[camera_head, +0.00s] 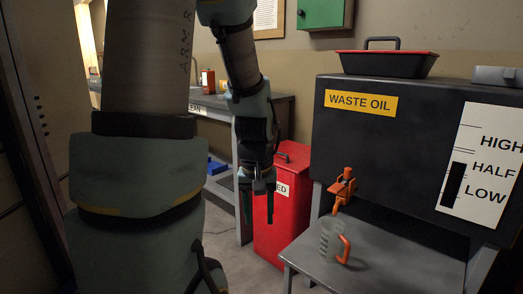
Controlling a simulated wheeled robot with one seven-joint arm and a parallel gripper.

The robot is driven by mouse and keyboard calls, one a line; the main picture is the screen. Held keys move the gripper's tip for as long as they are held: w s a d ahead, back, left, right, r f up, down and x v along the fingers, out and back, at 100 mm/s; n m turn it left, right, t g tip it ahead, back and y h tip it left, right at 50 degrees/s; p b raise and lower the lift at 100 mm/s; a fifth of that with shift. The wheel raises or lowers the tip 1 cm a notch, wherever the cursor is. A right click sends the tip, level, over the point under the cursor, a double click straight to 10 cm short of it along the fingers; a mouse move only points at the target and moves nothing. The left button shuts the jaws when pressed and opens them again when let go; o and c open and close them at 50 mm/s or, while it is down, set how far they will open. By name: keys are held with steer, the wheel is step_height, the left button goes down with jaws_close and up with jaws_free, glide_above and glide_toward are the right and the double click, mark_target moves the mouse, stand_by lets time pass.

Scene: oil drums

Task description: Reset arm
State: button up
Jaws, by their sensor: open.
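My arm fills the left and middle of the head view, with its upper links close to the camera. My gripper (257,205) points down in the middle of the view, open and with nothing between its dark fingers. It hangs in front of the left side of a red bin (290,215). It is apart from the jug and the tap to its right.
A black waste oil tank (400,140) with an orange tap (343,188) stands at right. A clear jug (329,242) with an orange handle sits on a grey shelf (375,277) below. A black-red tray (385,63) tops the tank. A workbench (275,108) stands behind my arm.

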steer(key=s+a+r, duration=0.2)
steer(key=s+a, duration=0.1)
steer(key=a, duration=0.4)
step_height(320, 180, up, 17)
steer(key=m+p, duration=0.1)
steer(key=p, duration=1.7)
steer(key=shift+w+d+r, duration=0.2)
steer(key=shift+w+d, duration=0.05)
steer(key=shift+d, duration=0.2)
